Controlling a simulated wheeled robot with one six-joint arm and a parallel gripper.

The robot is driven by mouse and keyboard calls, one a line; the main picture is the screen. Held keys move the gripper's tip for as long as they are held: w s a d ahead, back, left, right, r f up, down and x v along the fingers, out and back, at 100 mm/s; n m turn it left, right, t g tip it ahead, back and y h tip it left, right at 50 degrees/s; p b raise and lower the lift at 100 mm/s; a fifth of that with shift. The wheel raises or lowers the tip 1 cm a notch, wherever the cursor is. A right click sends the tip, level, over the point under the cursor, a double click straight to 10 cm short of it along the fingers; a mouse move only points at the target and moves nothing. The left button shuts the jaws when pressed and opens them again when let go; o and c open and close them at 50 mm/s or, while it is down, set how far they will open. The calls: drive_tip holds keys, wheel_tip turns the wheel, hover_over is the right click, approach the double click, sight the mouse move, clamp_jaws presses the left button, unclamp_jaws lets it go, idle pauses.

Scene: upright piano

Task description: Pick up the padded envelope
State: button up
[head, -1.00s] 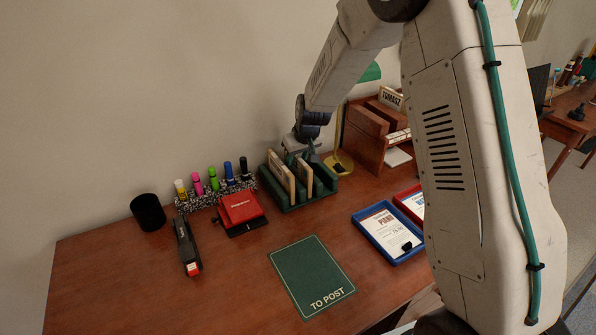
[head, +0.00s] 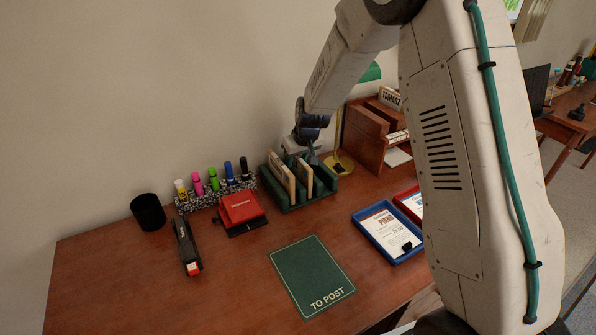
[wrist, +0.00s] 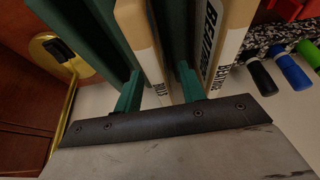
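A green rack (head: 322,197) stands at the back of the desk and holds two upright tan, flat items. The right one (head: 305,177) also shows in the wrist view (wrist: 143,40), with a label that seems to read "BILLS". The left one (head: 281,175) carries larger dark lettering in the wrist view (wrist: 228,45). I cannot tell which, if either, is the padded envelope. My gripper (wrist: 158,92) points down into the rack, its two green fingers on either side of the "BILLS" item. A narrow gap shows beside the right finger, so it looks open; the finger tips are partly hidden.
A marker holder (head: 217,194), red hole punch (head: 240,208), stapler (head: 187,247) and black cup (head: 148,212) stand left of the rack. A lamp base (head: 340,165) and wooden organizer (head: 366,140) stand right. A green "TO POST" mat (head: 312,275) lies bare in front, near a blue tray (head: 368,243).

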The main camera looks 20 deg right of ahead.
clamp_jaws()
